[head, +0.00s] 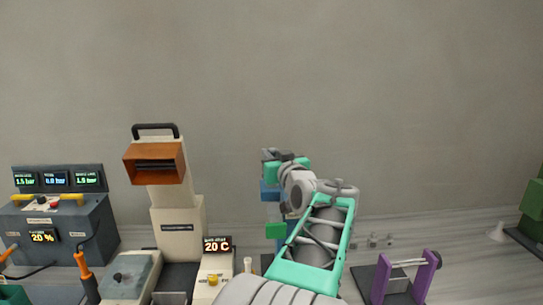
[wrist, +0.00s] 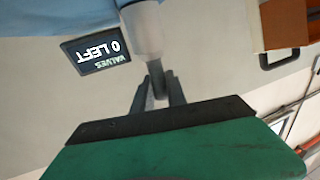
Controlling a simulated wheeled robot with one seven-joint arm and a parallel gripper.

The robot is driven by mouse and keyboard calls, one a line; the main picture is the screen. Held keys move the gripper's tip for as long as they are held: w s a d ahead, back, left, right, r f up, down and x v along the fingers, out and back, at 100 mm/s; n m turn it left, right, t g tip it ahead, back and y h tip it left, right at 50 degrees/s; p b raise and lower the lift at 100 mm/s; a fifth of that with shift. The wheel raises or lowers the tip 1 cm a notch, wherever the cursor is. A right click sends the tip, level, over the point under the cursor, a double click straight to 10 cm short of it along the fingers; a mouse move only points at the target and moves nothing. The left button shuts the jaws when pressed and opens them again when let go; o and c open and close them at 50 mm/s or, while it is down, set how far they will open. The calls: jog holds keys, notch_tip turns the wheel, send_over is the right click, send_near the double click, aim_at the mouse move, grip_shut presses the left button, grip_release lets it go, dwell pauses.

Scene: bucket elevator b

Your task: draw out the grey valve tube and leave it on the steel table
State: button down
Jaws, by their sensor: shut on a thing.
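In the wrist view my gripper (wrist: 157,75) has its two grey fingers closed on a thin grey piece, which appears to be the grey valve tube (wrist: 155,78). Its far end meets a pale round spout or holder (wrist: 143,30) on a light machine face; I cannot tell whether it is still inside. A small dark display (wrist: 96,50) beside it reads "VALVES 0 LEFT", upside down. In the head view my arm reaches toward a blue and green unit (head: 270,190) at the back, and the fingers and tube are hidden there.
A cream machine with an orange hood (head: 155,163) stands left of my arm, with a "20 C" box (head: 217,246) in front. A dark console (head: 60,225) is at far left. A purple stand (head: 425,275) is to the right. Small grey pieces (head: 373,241) lie on the grey surface behind it.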

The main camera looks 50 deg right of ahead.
jog(key=shift+r, duration=0.75)
dwell(0.3)
jog(key=shift+r+p, duration=0.9)
jog(key=shift+r, duration=2)
jog(key=shift+r+p, duration=0.7)
jog(key=shift+r, duration=1.3)
